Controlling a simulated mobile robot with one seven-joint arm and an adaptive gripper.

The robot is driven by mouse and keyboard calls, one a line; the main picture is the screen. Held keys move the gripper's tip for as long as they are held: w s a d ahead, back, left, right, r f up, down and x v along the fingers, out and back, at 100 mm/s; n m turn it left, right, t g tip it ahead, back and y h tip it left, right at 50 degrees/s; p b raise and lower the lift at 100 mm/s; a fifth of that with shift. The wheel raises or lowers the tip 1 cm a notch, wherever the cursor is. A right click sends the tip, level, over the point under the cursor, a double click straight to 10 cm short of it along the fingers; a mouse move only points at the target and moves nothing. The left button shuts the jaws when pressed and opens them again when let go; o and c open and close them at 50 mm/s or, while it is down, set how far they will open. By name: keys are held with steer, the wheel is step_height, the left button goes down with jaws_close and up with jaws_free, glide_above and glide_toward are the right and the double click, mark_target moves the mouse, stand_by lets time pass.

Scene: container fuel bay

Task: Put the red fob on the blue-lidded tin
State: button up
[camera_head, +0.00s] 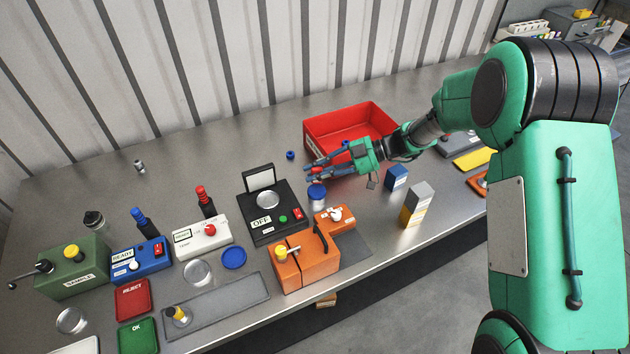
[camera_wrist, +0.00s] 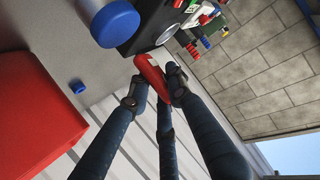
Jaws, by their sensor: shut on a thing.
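My gripper (camera_head: 318,172) reaches left from the arm over the back middle of the bench. It is shut on the red fob (camera_wrist: 150,72), which shows between the fingertips (camera_wrist: 155,85) in the wrist view. The blue-lidded tin (camera_head: 317,197) stands on the bench just below the fingers in the head picture, right of the black scale. Its blue lid (camera_wrist: 115,22) also shows in the wrist view, apart from the fob. The fob is held above bench level; the exact height is unclear.
A red bin (camera_head: 372,112) stands behind the gripper. A small blue cap (camera_head: 290,155) lies to the left. The black scale (camera_head: 285,222), orange box (camera_head: 303,265) and blue block (camera_head: 396,177) surround the tin. The back left bench is mostly clear.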

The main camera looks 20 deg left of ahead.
steer(key=shift+f, duration=0.15)
steer(key=shift+f+b, duration=0.3)
steer(key=shift+f, duration=1.45)
steer(key=shift+f, duration=0.15)
steer(key=o, duration=1)
steer(key=shift+c, duration=0.2)
steer(key=shift+r, duration=0.25)
steer(key=p+v, duration=0.1)
steer(key=v, duration=1.1)
steer(key=shift+p, duration=0.35)
